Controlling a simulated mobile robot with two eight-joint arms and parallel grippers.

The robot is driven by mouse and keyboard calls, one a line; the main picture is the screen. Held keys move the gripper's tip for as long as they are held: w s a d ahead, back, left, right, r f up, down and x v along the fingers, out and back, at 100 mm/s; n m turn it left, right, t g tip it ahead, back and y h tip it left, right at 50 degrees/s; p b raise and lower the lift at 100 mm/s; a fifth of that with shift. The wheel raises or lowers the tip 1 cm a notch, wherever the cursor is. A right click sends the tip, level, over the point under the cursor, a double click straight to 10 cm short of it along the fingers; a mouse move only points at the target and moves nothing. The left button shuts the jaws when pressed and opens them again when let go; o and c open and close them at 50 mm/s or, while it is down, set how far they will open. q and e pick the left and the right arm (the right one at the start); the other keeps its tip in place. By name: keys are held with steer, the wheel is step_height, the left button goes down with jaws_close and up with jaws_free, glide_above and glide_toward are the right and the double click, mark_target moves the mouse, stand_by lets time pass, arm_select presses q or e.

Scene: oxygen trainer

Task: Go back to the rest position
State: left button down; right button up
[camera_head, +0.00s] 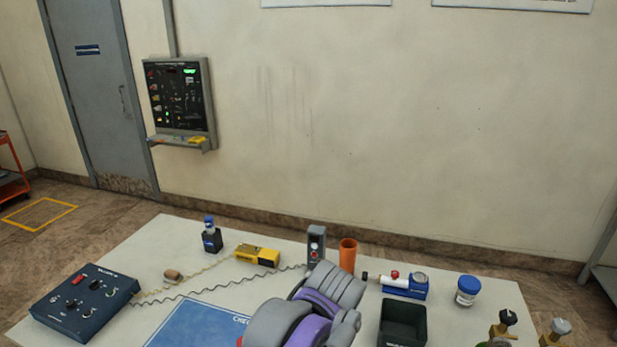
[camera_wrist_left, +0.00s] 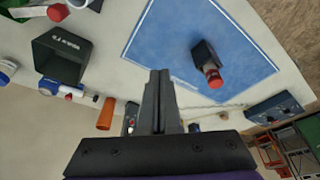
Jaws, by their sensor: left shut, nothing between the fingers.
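My left gripper shows in the left wrist view (camera_wrist_left: 159,74). Its dark fingers are together with nothing between them, above the table next to the blue mat (camera_wrist_left: 150,35). In the head view my grey and purple left arm covers part of the table's front, and its fingers cannot be made out. My right gripper is in neither view. A black block with a red cap (camera_wrist_left: 207,62) lies on the blue mat in the wrist view, clear of the fingers.
The table holds a control box (camera_head: 86,302), a dark bottle (camera_head: 211,237), a yellow device (camera_head: 257,255), a grey handheld unit (camera_head: 316,243), an orange cup (camera_head: 347,255), a blue gauge device (camera_head: 404,287), a black bin (camera_head: 402,323), a jar (camera_head: 467,291) and brass valves (camera_head: 503,326). Wires cross it.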

arm_select(q)
steer(key=s+a+f+m+t, duration=0.1)
steer(key=s+a+f, duration=0.4)
steer(key=a, duration=0.5)
steer(key=s+a+f+m+t, duration=0.1)
steer(key=s+a+f+m, duration=0.2)
steer(key=s+a+f, duration=0.3)
steer(key=s+a, duration=0.2)
steer(key=a, duration=0.2)
steer(key=shift+s+f+t+h, duration=0.3)
steer(key=shift+s+h, duration=0.1)
